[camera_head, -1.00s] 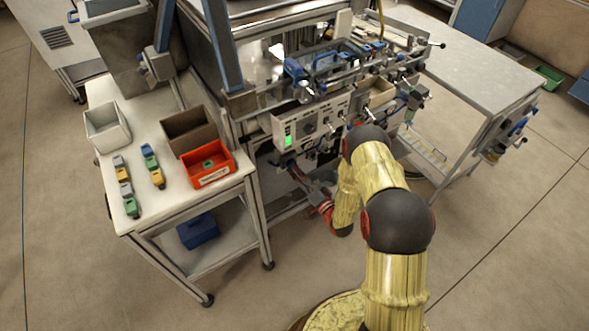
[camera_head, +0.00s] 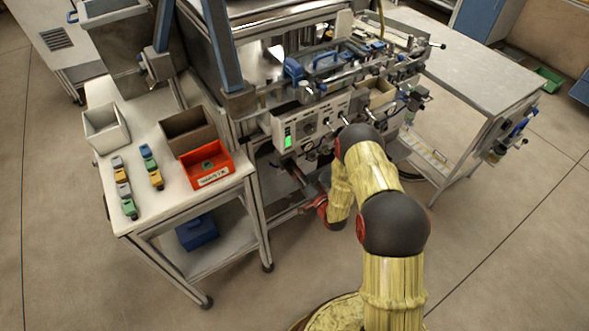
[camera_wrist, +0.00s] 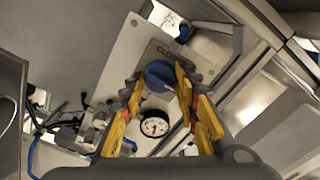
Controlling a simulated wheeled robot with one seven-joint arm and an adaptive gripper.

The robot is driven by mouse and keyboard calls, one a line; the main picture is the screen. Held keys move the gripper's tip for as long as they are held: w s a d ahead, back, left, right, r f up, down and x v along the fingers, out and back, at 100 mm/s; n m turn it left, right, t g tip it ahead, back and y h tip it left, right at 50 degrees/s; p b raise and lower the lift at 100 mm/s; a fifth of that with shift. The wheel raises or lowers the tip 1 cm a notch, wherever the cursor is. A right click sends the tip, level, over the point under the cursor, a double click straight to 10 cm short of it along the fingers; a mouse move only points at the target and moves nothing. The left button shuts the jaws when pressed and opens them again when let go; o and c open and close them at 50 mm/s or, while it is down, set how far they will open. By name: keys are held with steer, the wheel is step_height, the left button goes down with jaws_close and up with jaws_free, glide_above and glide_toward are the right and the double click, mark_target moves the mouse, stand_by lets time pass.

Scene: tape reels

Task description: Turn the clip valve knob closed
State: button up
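The clip valve knob (camera_wrist: 160,74) is a round blue knob on a light grey panel in the wrist view. A label beginning "CLO" shows just beyond it, partly cut off by the right finger. My gripper (camera_wrist: 161,80) has yellow fingers with dark tips. It is open, with one finger on each side of the knob. A small gap shows at the left; I cannot tell whether the right finger touches. In the head view my gripper and the knob are hidden at the machine's front, behind my arm.
A round pressure gauge (camera_wrist: 154,124) sits close below the knob, between the fingers. Dark fittings and a blue hose (camera_wrist: 32,150) lie to the left. In the head view, a side table (camera_head: 142,190) with bins stands left of the machine; a grey-topped table (camera_head: 470,75) stands right.

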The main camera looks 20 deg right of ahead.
steer(key=c, duration=0.5)
steer(key=shift+n+b, duration=3.35)
steer(key=shift+n, duration=5.55)
steer(key=o, duration=1.1)
